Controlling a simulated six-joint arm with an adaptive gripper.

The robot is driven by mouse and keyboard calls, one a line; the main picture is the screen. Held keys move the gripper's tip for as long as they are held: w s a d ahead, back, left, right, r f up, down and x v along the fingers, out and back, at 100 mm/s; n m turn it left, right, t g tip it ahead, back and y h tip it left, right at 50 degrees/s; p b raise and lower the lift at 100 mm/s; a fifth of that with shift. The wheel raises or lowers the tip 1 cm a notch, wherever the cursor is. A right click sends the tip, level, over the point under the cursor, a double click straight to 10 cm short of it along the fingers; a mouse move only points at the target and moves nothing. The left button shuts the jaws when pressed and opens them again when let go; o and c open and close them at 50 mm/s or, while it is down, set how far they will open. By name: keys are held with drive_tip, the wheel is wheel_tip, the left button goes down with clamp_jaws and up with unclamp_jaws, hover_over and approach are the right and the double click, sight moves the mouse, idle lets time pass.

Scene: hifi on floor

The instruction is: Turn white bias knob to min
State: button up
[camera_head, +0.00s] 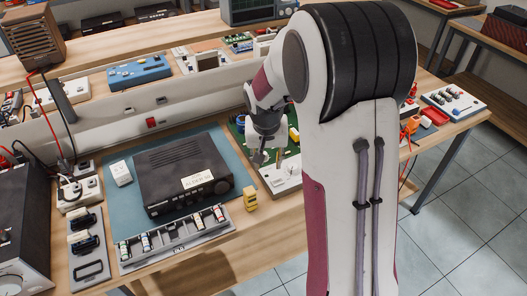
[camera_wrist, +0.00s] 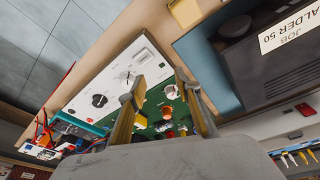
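A white panel (camera_wrist: 112,78) lies on the wooden bench beside a green circuit board (camera_wrist: 157,107), seen in the wrist view. A round white knob (camera_wrist: 171,91) shows on the board side, between my fingers in the picture. A black knob (camera_wrist: 99,100) and a smaller pale knob (camera_wrist: 143,57) are on the white panel. I cannot read which white knob is bias, nor its setting. My gripper (camera_wrist: 158,92) is open, its fingers on either side of the white knob in the picture; contact cannot be told. In the head view my gripper (camera_head: 259,157) is over the white panel (camera_head: 283,175).
A black amplifier (camera_head: 182,170) with a paper label sits on a teal mat (camera_head: 122,203), left of my gripper. A yellow block (camera_head: 250,198) stands near the bench front. A grey tray (camera_head: 175,238) holds several small parts. A shelf with instruments runs behind.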

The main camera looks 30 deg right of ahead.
drive_tip(key=t, duration=0.2)
approach(264, 153)
drive_tip(key=shift+w+a+f+h, duration=0.2)
drive_tip(key=shift+a+f+h, duration=0.1)
drive_tip(key=shift+f, duration=0.15)
drive_tip(key=shift+f, duration=0.1)
drive_tip(key=shift+x, duration=3.8)
clamp_jaws()
